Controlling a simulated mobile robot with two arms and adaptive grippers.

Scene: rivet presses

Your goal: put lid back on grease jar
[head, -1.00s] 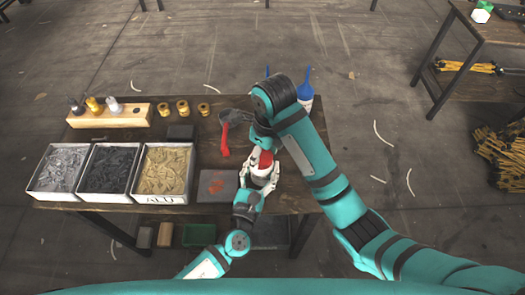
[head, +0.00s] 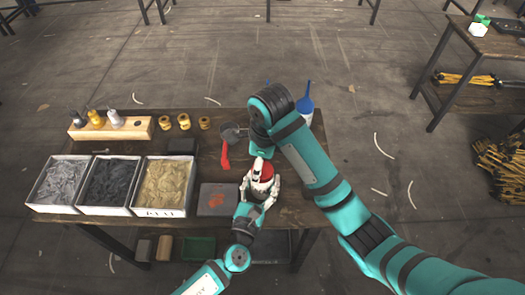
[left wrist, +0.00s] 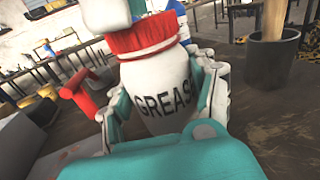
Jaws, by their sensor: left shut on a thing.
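The white grease jar (left wrist: 155,90), lettered GREASE, stands upright in the left wrist view. A red lid or band (left wrist: 145,37) surrounds its top; it shows as a red top (head: 265,170) in the head view. My left gripper (head: 259,184) is shut around the jar's body, with fingers on both sides. My right arm reaches over the jar, and its white and teal end (left wrist: 108,14) is right above the red part. The right fingers are mostly hidden, so I cannot tell their state or whether the lid is fully seated.
Three bins (head: 166,211) of small parts stand on the left of the table. A blue-topped bottle (head: 305,105) stands at the back right.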

